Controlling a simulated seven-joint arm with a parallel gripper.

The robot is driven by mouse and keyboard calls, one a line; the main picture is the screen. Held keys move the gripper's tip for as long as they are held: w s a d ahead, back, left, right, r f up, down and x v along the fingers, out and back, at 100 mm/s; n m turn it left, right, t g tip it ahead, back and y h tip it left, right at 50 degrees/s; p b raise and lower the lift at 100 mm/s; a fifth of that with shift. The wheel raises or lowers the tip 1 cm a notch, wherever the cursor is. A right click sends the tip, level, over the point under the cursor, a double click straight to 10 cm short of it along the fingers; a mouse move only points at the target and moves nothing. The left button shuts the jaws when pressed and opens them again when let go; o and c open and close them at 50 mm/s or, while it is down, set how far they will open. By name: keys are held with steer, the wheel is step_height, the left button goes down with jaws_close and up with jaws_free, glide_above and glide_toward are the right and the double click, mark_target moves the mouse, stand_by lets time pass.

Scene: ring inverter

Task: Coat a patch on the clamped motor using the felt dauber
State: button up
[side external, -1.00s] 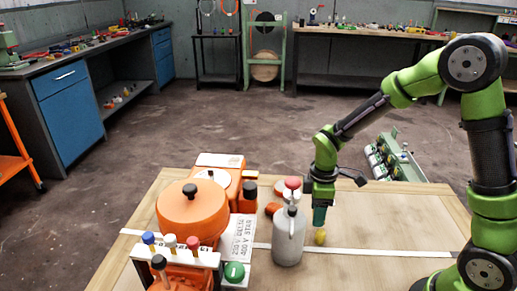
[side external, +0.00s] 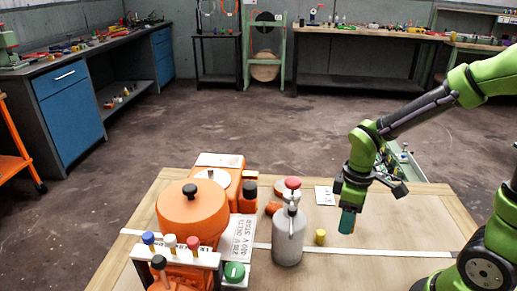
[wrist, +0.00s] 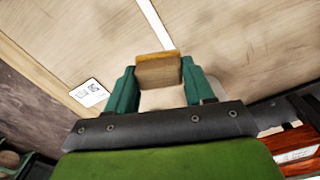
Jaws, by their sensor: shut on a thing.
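My gripper (side external: 348,222) has teal fingers and is above the right part of the wooden table, right of a small yellow cylinder (side external: 320,237). In the wrist view, my gripper (wrist: 158,78) is shut on a tan, block-like thing (wrist: 158,70); I cannot tell whether this is the felt dauber. That held thing is not clear in the side view. An orange body (side external: 180,278) sits at the front left under a white rack; I cannot tell whether it is the clamped motor.
A grey bottle with a red top (side external: 289,235) stands left of the yellow cylinder. A large orange round housing (side external: 192,216) and a white rack (side external: 205,257) with several colored caps fill the table's left. A white card (side external: 325,196) lies behind. The table's right side is mostly clear.

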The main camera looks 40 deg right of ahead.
steer(key=w+r+m, duration=0.5)
steer(key=w+r, duration=0.5)
steer(key=w+a+m, duration=0.3)
steer(key=w+m, duration=0.4)
steer(key=w, duration=0.7)
steer(key=w+a+r+m, duration=0.1)
steer(key=a+m, duration=0.1)
steer(key=m, duration=0.2)
steer(key=w+a+r+m, duration=0.1)
steer(key=w+a+m, duration=0.1)
steer(key=m, duration=0.3)
steer(key=w+a+r+m, duration=0.2)
steer(key=a+m, duration=0.1)
steer(key=m, duration=0.2)
steer(key=shift+w+a+r, duration=0.1)
steer(key=shift+a+r+m, duration=0.3)
steer(key=shift+r+m, duration=0.2)
steer(key=shift+m, duration=0.5)
steer(key=m, duration=0.1)
steer(key=s+a+r+m, duration=0.1)
steer(key=shift+a+r+m, duration=0.15)
steer(key=shift+r+m, duration=0.1)
steer(key=shift+m, duration=0.05)
steer(key=shift+m, duration=0.5)
